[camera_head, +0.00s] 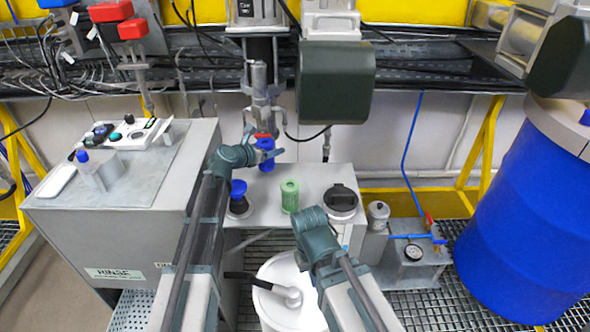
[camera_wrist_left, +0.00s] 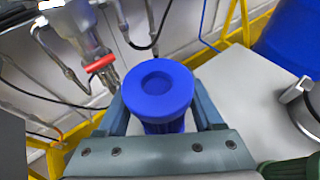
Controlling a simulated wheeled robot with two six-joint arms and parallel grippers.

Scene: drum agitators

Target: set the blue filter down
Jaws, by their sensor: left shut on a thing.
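My left gripper (camera_head: 268,150) is shut on the blue filter (camera_head: 266,160), near the back left of the grey bench top (camera_head: 318,178). In the left wrist view the filter's round blue cap (camera_wrist_left: 158,88) sits upright between the two fingers of my left gripper (camera_wrist_left: 160,120). I cannot tell whether its bottom touches the bench.
A green ribbed filter (camera_head: 289,196), a blue-topped piece in a dark ring (camera_head: 239,200) and a black-lidded jar (camera_head: 342,202) stand on the bench. A grey rinse cabinet (camera_head: 120,200) is left. A blue drum (camera_head: 525,210) is right. A vertical pipe fitting (camera_head: 262,95) hangs behind.

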